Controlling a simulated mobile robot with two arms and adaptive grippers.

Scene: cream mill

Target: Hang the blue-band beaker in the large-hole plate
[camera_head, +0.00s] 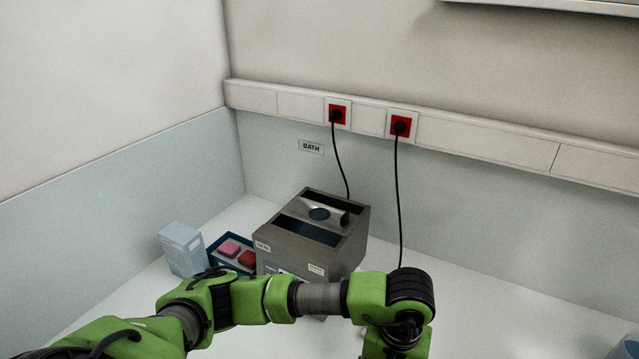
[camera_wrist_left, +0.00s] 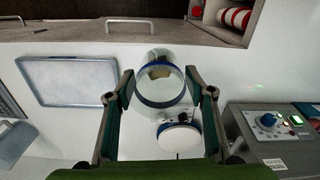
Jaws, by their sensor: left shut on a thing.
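The blue-band beaker (camera_wrist_left: 162,82) is clear glass with a blue band, in the left wrist view. My left gripper (camera_wrist_left: 160,88) is shut on it, one finger on each side. In the head view my left arm reaches across the front, and its gripper and the beaker are out of frame. A grey bath (camera_head: 345,245) stands near the back corner. A light metal plate (camera_head: 335,211) with one round dark hole lies across its open top. I cannot tell whether this is the large-hole plate. My right gripper is not in view.
A pale carton (camera_head: 183,250) and a dark blue tray (camera_head: 215,262) with pink and red blocks stand left of the bath.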

